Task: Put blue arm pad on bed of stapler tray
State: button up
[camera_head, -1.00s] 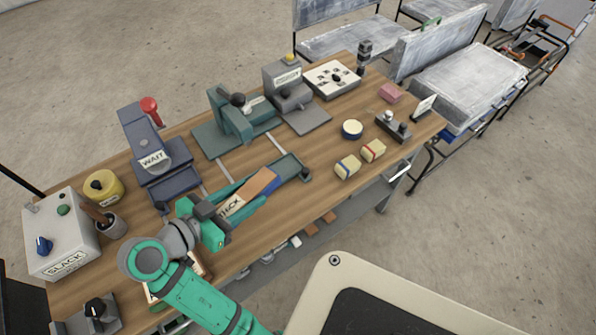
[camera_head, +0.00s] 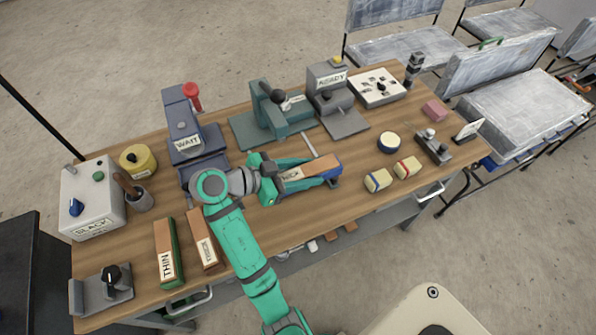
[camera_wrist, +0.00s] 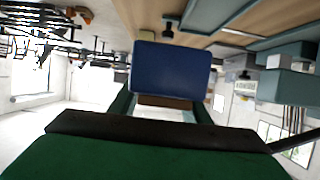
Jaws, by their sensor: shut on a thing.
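My gripper (camera_head: 305,175) is shut on a long pad with a tan top, a blue end (camera_head: 332,165) and a label partly covered by the fingers. Its blue face (camera_wrist: 170,70) fills the middle of the wrist view, between my green fingers. It is above the front middle of the wooden table; the height gap is unclear. Three stapler-like devices stand behind: a dark blue-grey one marked WAIT (camera_head: 187,142), a teal one (camera_head: 268,108) and a grey one marked READY (camera_head: 330,84). I cannot tell which has the stapler tray; each has a flat base.
A THIN block (camera_head: 168,252) and another labelled block (camera_head: 204,240) lie at the front left. A control box (camera_head: 92,197) and a yellow round thing (camera_head: 138,160) stand left. Two banded blocks (camera_head: 378,180) (camera_head: 407,167) and a round tin (camera_head: 388,142) are right of the pad.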

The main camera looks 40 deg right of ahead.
jog(key=w+f, duration=0.2)
jog(key=w+d+f, duration=0.1)
jog(key=w+f, duration=0.1)
jog(key=w+d+f, duration=0.1)
jog(key=w+f, duration=0.1)
jog(key=shift+w+f, duration=0.4)
jog(key=shift+f, duration=1.6)
jog(key=shift+f, duration=0.1)
jog(key=o, duration=1.2)
jog(key=shift+c, duration=0.2)
jog(key=shift+w+a+r, duration=0.1)
jog(key=shift+a+r, duration=0.1)
jog(key=shift+r, duration=0.05)
jog(key=v, duration=0.7)
